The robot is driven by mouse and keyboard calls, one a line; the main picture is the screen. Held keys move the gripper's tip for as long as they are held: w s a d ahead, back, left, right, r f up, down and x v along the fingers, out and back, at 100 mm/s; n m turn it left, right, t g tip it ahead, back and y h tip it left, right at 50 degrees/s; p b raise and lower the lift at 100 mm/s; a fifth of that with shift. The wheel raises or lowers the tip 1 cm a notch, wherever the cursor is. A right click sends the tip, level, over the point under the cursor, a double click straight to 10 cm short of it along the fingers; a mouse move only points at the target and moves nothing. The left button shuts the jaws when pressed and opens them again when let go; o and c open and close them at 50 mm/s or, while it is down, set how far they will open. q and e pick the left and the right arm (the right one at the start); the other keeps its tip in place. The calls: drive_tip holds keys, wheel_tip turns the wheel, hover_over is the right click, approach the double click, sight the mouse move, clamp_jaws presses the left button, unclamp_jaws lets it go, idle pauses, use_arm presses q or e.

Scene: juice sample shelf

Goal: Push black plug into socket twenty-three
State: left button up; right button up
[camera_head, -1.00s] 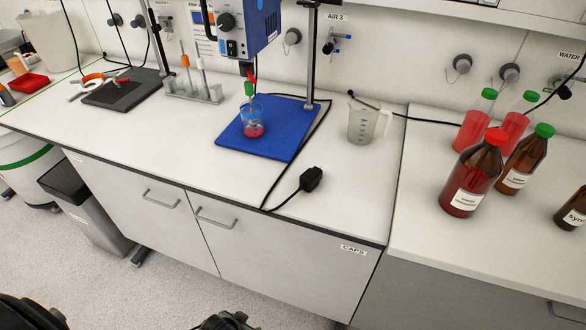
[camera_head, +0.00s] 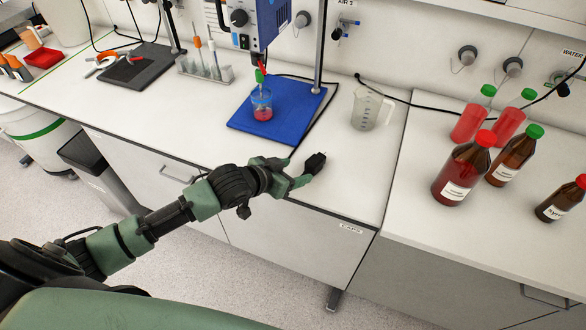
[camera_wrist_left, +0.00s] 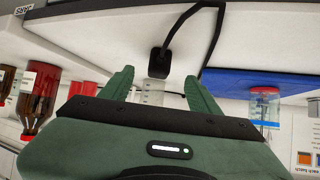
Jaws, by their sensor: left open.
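The black plug (camera_head: 316,162) lies on the white bench near its front edge, with its black cable running back past the blue mat. My left gripper (camera_head: 298,173) reaches over the front edge and is open and empty, its fingertips close to the plug. In the left wrist view the plug (camera_wrist_left: 158,62) shows just beyond the gap between the two green fingers (camera_wrist_left: 158,78). I cannot tell whether a finger touches it. No socket marked twenty-three can be made out. My right gripper is not in view.
A blue stand base (camera_head: 280,128) with a small beaker (camera_head: 262,98) is behind the gripper. A clear jug (camera_head: 366,110) stands behind the plug. Red and brown bottles (camera_head: 460,172) stand on the right bench. The bench right of the plug is clear.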

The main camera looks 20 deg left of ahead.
sight(308, 167)
use_arm(q)
drive_tip(key=b+x, duration=0.5)
drive_tip(key=shift+f, duration=0.15)
drive_tip(key=shift+x, duration=1.05)
drive_tip(key=shift+w+d+f+b, duration=0.15)
drive_tip(key=shift+w+b, duration=0.15)
drive_tip(key=shift+w, duration=0.1)
drive_tip(key=shift+w+d+f+b, duration=0.1)
drive_tip(key=shift+w+d+b, duration=0.05)
drive_tip(key=shift+w+b, duration=0.15)
drive_tip(key=shift+c, duration=0.3)
